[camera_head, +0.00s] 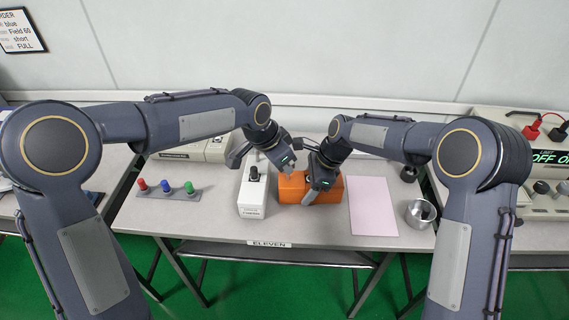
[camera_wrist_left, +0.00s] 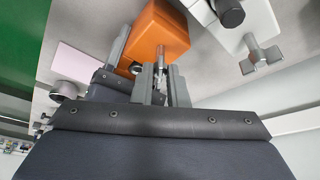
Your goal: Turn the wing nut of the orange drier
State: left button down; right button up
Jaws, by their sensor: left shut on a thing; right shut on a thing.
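The orange drier (camera_head: 291,188) is a box on the table, partly covered by my grippers in the head view. In the left wrist view the drier (camera_wrist_left: 163,30) has a small metal shaft, its wing nut (camera_wrist_left: 160,54), at its near end. My left gripper (camera_head: 287,173) is at the drier's back side. Its fingers (camera_wrist_left: 163,72) are shut on the wing nut, which they mostly hide. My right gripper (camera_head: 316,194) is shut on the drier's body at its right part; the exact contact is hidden. It also shows in the left wrist view (camera_wrist_left: 112,62).
A pink sheet (camera_head: 373,207) and a metal cup (camera_head: 419,213) lie right. A strip with coloured knobs (camera_head: 168,195) is left.

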pick_arm(q)
jog(key=m, duration=0.1)
jog(key=m+g, duration=0.1)
jog(key=m, duration=0.1)
jog(key=m+h, duration=0.1)
jog(key=shift+w+a+m+g, duration=0.15)
jog(key=shift+w+m+g, duration=0.15)
jog(key=shift+w, duration=0.05)
jog(key=m, duration=0.2)
jog(key=m+g, duration=0.1)
jog(key=shift+w+m+g, duration=0.2)
jog(key=shift+m+g, duration=0.1)
jog(key=shift+m, duration=0.1)
jog(key=m, duration=0.1)
jog(key=m+g, duration=0.1)
jog(key=m, duration=0.2)
jog(key=shift+w+g, duration=0.25)
jog(key=shift+g, duration=0.05)
jog(key=shift+w+d+m+g+y, duration=0.1)
jog(key=shift+m+g+y, duration=0.2)
jog(key=shift+m, duration=0.75)
jog(key=shift+w+d+m+g+y, duration=0.1)
jog(key=shift+m+g+y, duration=0.2)
jog(key=shift+m, duration=0.75)
jog(key=c, duration=1.5)
grip_release()
jog(key=shift+o, duration=0.2)
jog(key=v, duration=0.7)
jog(key=shift+r, duration=0.25)
